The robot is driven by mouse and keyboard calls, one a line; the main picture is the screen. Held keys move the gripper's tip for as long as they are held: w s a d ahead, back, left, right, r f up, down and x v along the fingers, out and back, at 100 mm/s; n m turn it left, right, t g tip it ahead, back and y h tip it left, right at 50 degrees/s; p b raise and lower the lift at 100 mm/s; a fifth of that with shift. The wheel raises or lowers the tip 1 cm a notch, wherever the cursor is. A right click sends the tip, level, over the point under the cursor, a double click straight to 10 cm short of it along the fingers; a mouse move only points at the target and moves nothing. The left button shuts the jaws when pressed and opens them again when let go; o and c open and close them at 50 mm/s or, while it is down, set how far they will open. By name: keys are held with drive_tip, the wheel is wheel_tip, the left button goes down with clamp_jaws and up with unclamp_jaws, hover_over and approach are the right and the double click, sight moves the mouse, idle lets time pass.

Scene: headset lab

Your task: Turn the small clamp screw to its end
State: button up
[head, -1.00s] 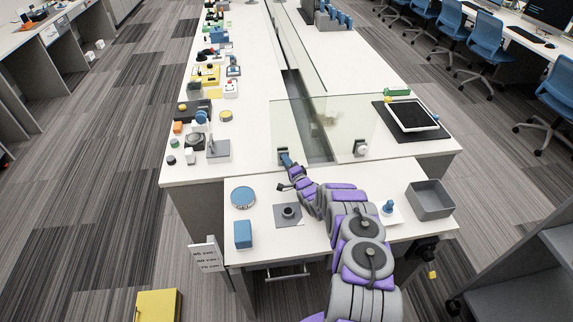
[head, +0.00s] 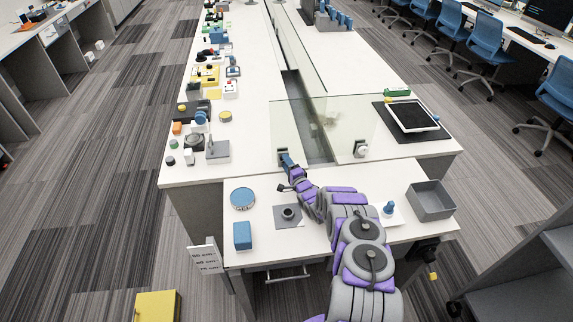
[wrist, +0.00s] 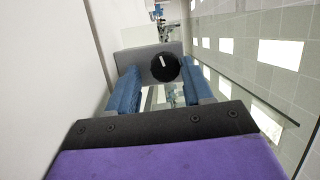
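In the wrist view the clamp screw is a round black knob (wrist: 166,70) with a short white mark, tilted slightly from vertical. It sits on a grey clamp block (wrist: 147,58). My gripper (wrist: 162,92) has its two blue fingers spread, one on each side below the knob, with a gap between them. Contact with the knob is not clear. In the head view my gripper (head: 286,160) is at the left clamp on the glass panel's lower edge, and it largely hides that clamp. A second clamp with a pale round knob (head: 361,149) is at the panel's right.
The glass panel (head: 318,122) stands across the bench. The front table holds a blue round tin (head: 242,197), a blue block (head: 242,236), a grey plate with a round piece (head: 289,216), and a grey bin (head: 431,200). A tablet (head: 413,117) lies at the right.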

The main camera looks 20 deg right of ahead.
drive_tip(key=shift+o, duration=0.6)
drive_tip(key=shift+d+r, duration=0.1)
wheel_tip(320, 180, up, 4)
drive_tip(key=shift+w+f+p, duration=0.1)
drive_tip(key=shift+w+p, duration=0.05)
drive_tip(key=shift+p, duration=0.5)
drive_tip(key=s+a+p, duration=0.1)
drive_tip(key=s+a, duration=0.1)
drive_tip(key=s, duration=0.5)
drive_tip(key=s+a+r+p, duration=0.1)
drive_tip(key=s+a, duration=0.1)
drive_tip(key=s, duration=0.6)
drive_tip(key=shift+s+a, duration=0.25)
drive_tip(key=shift+a, duration=0.15)
